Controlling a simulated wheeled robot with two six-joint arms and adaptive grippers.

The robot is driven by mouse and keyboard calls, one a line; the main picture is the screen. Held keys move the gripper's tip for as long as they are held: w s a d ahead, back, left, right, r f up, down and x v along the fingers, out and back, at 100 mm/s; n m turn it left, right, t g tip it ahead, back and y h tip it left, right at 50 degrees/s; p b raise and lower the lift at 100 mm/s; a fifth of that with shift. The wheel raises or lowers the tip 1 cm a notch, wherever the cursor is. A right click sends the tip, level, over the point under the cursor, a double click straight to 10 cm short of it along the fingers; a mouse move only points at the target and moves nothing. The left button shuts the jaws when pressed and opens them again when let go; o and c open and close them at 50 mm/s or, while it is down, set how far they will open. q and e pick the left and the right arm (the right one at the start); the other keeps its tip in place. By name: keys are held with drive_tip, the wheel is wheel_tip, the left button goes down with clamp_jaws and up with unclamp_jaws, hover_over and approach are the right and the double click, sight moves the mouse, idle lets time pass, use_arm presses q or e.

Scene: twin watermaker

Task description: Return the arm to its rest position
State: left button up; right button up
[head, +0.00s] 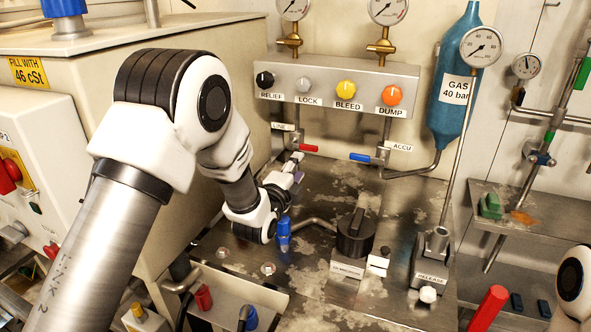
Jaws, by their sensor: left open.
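My left arm comes in from the left, its white wrist over the left part of the wet metal bench (330,205). My left gripper (295,168) is small and partly hidden behind the wrist. It is open, and I see nothing held in it. It points away from me, towards the red-handled valve (308,148) at the back of the bench; I cannot tell whether they touch. A blue cylindrical part (284,232) stands just right of the wrist. Part of my right arm shows at the right edge; its gripper is out of view.
Behind the bench is a panel with RELIEF, LOCK, BLEED (346,90) and DUMP (391,95) knobs. A black round knob (355,233) and the RELEASE valve block (431,262) stand on the bench. A blue gas bottle (452,100) hangs behind. A red handle (488,308) rises at front right.

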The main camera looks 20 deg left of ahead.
use_arm(q)
drive_tip(key=shift+s, duration=0.3)
drive_tip(key=shift+r, duration=0.1)
